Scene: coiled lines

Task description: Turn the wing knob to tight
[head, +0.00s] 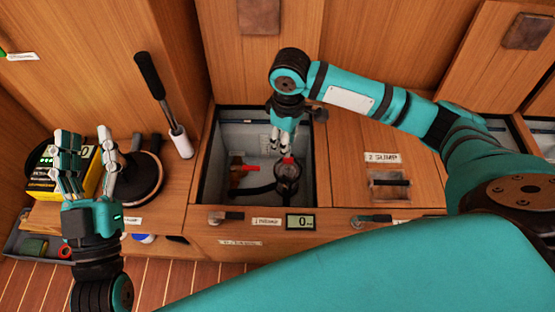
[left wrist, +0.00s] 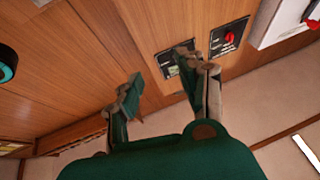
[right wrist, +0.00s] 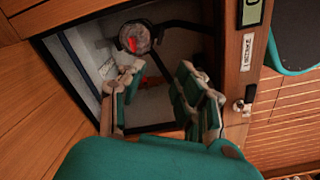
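A dark round fitting (head: 286,180) with a red piece (head: 287,160) on top, which looks like the wing knob, is inside the open compartment. In the right wrist view the fitting (right wrist: 135,37) and its red piece (right wrist: 131,44) are beyond the fingers. I cannot tell the knob's setting. My right gripper (head: 284,150) reaches down into the compartment, close to the red piece in the head view; its fingers (right wrist: 158,95) are apart with nothing between them. My left gripper (head: 88,145) is open and empty at the left; its spread fingers show in the left wrist view (left wrist: 165,80).
The compartment's wooden rim (head: 323,175) surrounds my right gripper. A red-handled part (head: 240,168) and a dark hose share it. A closed hatch marked sump (head: 360,190) is at right. A black-handled tool (head: 165,105) and yellow box (head: 45,172) stand at left, near my left gripper.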

